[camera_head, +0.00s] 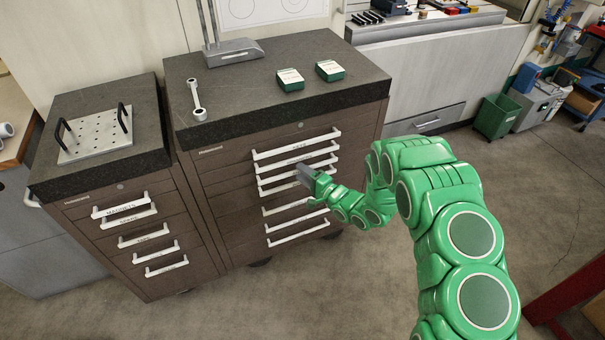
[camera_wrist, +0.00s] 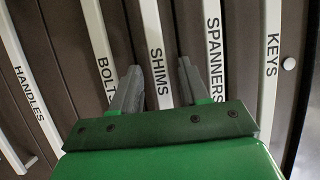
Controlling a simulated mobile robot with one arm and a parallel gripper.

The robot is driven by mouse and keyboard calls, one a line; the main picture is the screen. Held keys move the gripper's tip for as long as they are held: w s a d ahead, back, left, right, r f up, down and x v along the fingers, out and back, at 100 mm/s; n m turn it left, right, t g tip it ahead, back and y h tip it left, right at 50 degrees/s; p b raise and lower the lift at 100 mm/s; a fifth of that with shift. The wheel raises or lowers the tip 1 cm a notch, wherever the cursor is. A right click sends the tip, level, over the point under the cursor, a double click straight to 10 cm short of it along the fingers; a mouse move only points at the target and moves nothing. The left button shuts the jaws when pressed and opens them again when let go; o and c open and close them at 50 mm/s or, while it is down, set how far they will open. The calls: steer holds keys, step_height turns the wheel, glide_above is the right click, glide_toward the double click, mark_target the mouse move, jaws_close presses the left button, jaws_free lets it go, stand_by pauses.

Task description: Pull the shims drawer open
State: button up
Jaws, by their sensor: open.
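The shims drawer's white bar handle (camera_wrist: 153,35), lettered SHIMS, runs up the middle of the wrist view. In the head view it is the third handle (camera_head: 275,187) down on the right brown cabinet, partly hidden by my gripper. The drawer looks flush with its neighbours. My gripper (camera_wrist: 159,82) is open, one finger on each side of the shims handle in the wrist view. I cannot tell whether the fingers touch it. In the head view my gripper (camera_head: 302,174) is at the cabinet front.
The spanners handle (camera_wrist: 214,40) and bolts handle (camera_wrist: 103,45) lie close on either side. A left cabinet (camera_head: 150,262) stands beside this one.

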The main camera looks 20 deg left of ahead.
steer(key=shift+w+a, duration=0.15)
steer(key=shift+a, duration=0.1)
jaws_close()
steer(key=shift+d, duration=0.15)
steer(key=s+d, duration=2)
steer(key=s, duration=0.1)
steer(key=shift+d, duration=0.35)
jaws_free()
